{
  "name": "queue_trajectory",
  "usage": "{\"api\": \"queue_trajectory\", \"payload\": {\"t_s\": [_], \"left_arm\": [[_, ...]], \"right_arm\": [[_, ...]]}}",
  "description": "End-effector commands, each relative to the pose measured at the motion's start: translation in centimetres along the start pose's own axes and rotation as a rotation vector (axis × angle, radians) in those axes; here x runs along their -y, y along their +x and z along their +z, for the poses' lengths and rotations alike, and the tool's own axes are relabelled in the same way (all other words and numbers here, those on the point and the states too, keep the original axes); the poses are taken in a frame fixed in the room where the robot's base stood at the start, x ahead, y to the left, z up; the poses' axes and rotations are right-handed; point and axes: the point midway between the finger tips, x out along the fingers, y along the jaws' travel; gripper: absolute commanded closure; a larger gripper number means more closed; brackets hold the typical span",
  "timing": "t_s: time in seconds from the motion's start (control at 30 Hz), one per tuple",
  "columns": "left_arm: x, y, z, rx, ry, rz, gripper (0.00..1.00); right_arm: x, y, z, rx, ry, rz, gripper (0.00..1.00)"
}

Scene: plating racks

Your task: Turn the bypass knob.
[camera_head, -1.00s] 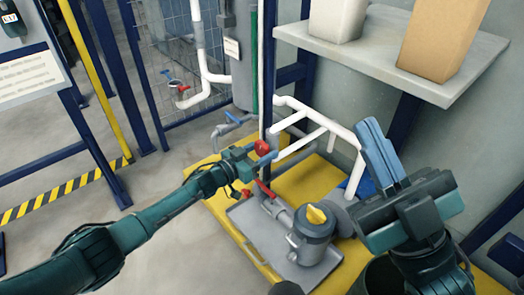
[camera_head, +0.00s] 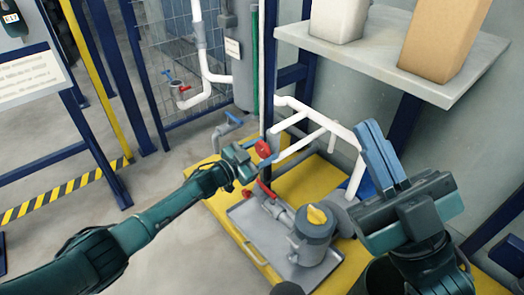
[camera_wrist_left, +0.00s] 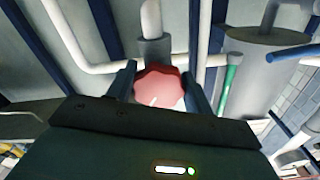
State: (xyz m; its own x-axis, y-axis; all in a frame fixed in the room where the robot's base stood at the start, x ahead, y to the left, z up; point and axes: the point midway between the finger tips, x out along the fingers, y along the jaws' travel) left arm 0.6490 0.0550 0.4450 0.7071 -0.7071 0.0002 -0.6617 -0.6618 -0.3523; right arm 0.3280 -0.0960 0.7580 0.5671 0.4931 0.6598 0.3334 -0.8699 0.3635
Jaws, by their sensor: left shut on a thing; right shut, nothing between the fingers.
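The red lobed bypass knob (camera_head: 263,149) sits by the white pipes, beside the dark blue post. My left gripper (camera_head: 250,156) reaches it from the left, with its jaws around it. In the left wrist view the knob (camera_wrist_left: 158,87) lies between the two dark fingers, and a small pale mark shows on its face. My left gripper (camera_wrist_left: 157,92) is shut on it. My right gripper (camera_head: 372,140) is shut and empty, raised at the right in front of the wall, away from the knob.
A red lever (camera_head: 265,188) is below the knob. A shelf (camera_head: 400,75) with two containers hangs upper right. Blue posts and a mesh fence stand behind.

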Motion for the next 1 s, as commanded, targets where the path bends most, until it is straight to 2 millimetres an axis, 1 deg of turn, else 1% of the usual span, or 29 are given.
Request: {"api": "queue_trajectory", "payload": {"t_s": [0.17,0.2,0.47,0.67,0.77,0.83,0.9,1.0], "left_arm": [[-0.1,-0.1,0.1,0.001,-0.001,0.001,0.72],[0.0,-0.1,0.1,0.001,-0.001,0.001,0.48],[0.0,0.0,0.1,0.001,-0.002,0.000,0.27],[0.0,0.0,0.0,0.000,-0.002,0.000,0.27],[0.1,-0.4,-0.1,0.001,-0.002,0.000,0.27],[0.1,-1.1,-0.1,0.003,-0.002,0.000,0.27],[0.2,-2.2,-0.3,0.004,-0.003,-0.001,0.27],[0.2,-4.4,-0.3,0.005,-0.004,0.000,0.27]], "right_arm": [[0.0,0.0,0.0,0.000,0.000,0.000,1.00],[0.0,0.0,0.0,0.000,0.000,0.000,1.00],[0.0,0.0,0.0,-0.001,-0.001,0.001,1.00],[-0.1,0.0,0.0,-0.001,-0.001,0.001,1.00],[-0.2,0.2,-0.2,0.000,0.000,0.001,1.00],[-0.3,0.5,-0.3,0.014,0.009,0.002,1.00],[0.2,-0.3,1.0,0.101,0.065,0.015,1.00],[0.7,-0.9,2.0,0.196,0.126,0.025,1.00]]}}
